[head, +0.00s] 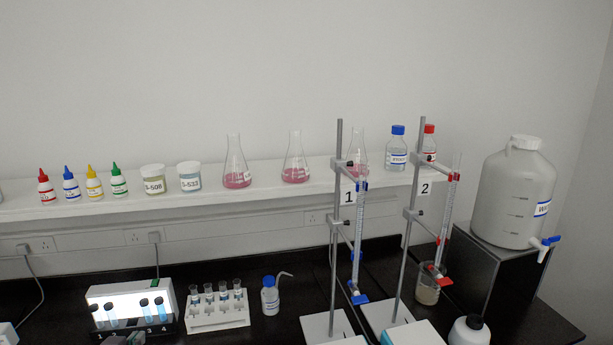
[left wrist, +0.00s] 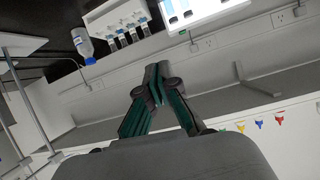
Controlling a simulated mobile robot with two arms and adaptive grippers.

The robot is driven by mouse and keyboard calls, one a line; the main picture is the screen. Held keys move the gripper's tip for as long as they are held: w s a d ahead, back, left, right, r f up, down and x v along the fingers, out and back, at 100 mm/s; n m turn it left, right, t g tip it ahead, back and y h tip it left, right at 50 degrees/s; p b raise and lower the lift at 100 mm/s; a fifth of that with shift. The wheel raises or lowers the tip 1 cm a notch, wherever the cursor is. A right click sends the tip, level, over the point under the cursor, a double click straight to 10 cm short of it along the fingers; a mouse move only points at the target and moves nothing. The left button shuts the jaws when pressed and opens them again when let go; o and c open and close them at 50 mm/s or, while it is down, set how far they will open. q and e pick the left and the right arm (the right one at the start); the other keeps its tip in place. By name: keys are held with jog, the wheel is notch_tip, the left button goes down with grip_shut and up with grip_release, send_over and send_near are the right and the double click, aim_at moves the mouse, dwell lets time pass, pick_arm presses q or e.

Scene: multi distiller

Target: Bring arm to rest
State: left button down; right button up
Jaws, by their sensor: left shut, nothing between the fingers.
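My left gripper (left wrist: 157,72) shows in the left wrist view with its dark green-and-black fingers drawn together at the tips. It is shut and holds nothing. The wrist picture is turned over, with the bench at the top. The gripper's tips point toward the bench side, and no object touches them. My right gripper is not in view.
A lit tube box (head: 128,304), a white tube rack (head: 222,317) and a wash bottle (head: 270,297) stand on the black bench. Burette stands (head: 338,230) and a big white carboy (head: 512,195) are to the right. Bottles and flasks line the shelf (head: 130,202).

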pick_arm(q)
jog(key=s+d+f+m+g+h, duration=0.1)
jog(key=s+d+f+g, duration=0.3)
jog(key=s, duration=0.6)
jog(key=s+d+f+m+g+h, duration=0.1)
jog(key=s+d+f+g, duration=0.1)
jog(key=s+d+f, duration=0.6)
jog(key=s+d+f+m+g, duration=0.1)
jog(key=s+d+f+g, duration=0.15)
jog(key=s, duration=0.95)
notch_tip(320, 180, down, 32)
jog(key=s+g+b, duration=0.1)
jog(key=g+b, duration=0.1)
jog(key=b, duration=0.4)
jog(key=s+a+f+g+b, duration=0.1)
jog(key=s+a+f+b, duration=0.2)
jog(key=s+f, duration=1.3)
notch_tip(320, 180, down, 4)
jog(key=shift+s+r+b, duration=0.15)
jog(key=shift+s+b, duration=0.05)
jog(key=shift+b, duration=0.3)
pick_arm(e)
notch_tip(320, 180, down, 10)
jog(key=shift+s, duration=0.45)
